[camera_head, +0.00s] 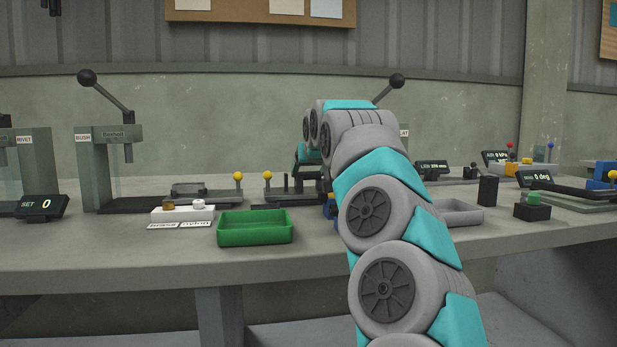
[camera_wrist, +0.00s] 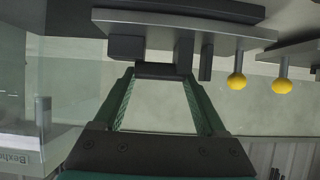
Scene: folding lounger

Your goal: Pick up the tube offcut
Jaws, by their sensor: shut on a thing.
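My gripper (camera_wrist: 164,76) points at the bench fixtures in the wrist view, where the scene appears upside down. Its two green fingers are apart, and a short dark piece, seemingly the tube offcut (camera_wrist: 163,70), spans between their tips. Its full shape and ends are hard to make out. Dark upright blocks of a fixture (camera_wrist: 125,47) stand just behind it, and I cannot tell whether the piece touches them. In the head view my arm hides most of the gripper, and I cannot make out the offcut there.
A green tray (camera_head: 254,241) stands at the bench's front, left of my arm. A grey tray (camera_head: 460,216) is to the right. A white block (camera_head: 183,214), yellow-knobbed fixtures (camera_head: 238,177) and a lever press (camera_head: 98,165) stand leftward.

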